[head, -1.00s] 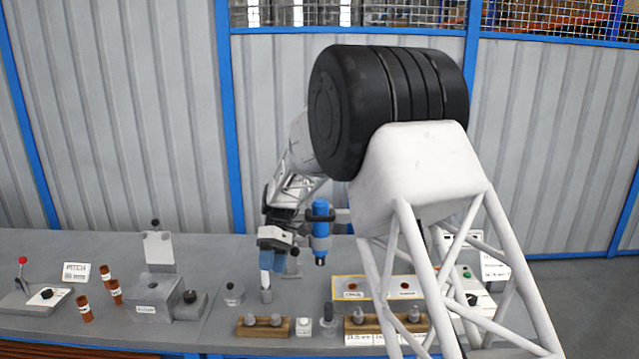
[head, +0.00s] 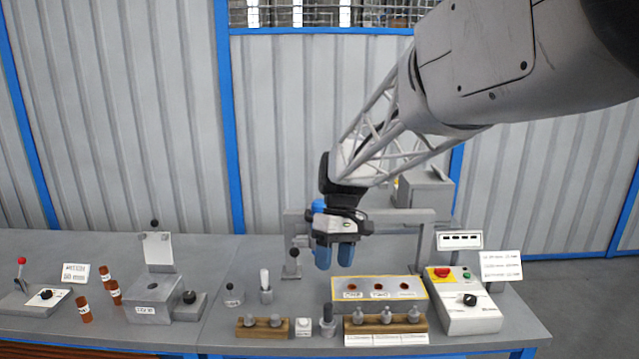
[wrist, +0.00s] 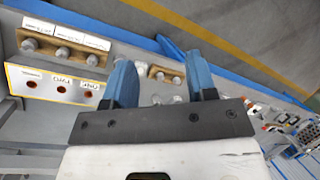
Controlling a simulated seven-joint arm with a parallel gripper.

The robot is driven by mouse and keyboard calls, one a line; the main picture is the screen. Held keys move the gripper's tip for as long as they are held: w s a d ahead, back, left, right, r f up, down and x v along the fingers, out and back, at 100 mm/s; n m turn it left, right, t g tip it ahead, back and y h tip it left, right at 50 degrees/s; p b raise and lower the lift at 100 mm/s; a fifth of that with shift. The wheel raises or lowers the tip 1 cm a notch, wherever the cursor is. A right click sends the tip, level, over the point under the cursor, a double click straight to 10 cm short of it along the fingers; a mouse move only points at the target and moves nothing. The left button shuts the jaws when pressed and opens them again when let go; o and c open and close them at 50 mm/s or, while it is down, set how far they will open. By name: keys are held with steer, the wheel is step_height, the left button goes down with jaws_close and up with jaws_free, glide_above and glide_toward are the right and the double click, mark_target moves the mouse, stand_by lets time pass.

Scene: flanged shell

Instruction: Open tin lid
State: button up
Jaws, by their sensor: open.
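No object in view can be clearly read as a tin with a lid. Candidates are a small grey pot (head: 233,295) with a label and a grey piece with a dark top (head: 327,320) near the bench front. My gripper (head: 335,258) has two blue fingers pointing down. It is open and empty, above the bench just behind the panel with red-brown holes (head: 379,290). In the wrist view my gripper (wrist: 160,80) shows its fingers apart with nothing between them. A white-topped grey peg (head: 265,284) stands upright left of the gripper.
Wooden blocks with grey knobs (head: 263,328) (head: 385,324) stand along the front edge. A control box (head: 468,308) with red and green buttons is at right. A grey box (head: 154,298) and brown vials (head: 104,272) are at left. A grey frame (head: 420,216) stands behind the gripper.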

steer(key=s+d+m+t, duration=0.2)
steer(key=s+d, duration=0.3)
steer(key=s, duration=0.4)
steer(key=s+d+m+t, duration=0.2)
steer(key=s+d, duration=0.3)
steer(key=s, duration=0.5)
steer(key=s+d+m+t+h, duration=0.1)
steer(key=s+d+m+t, duration=0.1)
steer(key=s+d, duration=0.3)
steer(key=shift+s+d+f+m+t, duration=0.15)
steer(key=shift+s+f+m+t, duration=0.45)
steer(key=shift+s, duration=1.6)
steer(key=shift+w+r+g, duration=0.15)
steer(key=shift+r+g, duration=0.15)
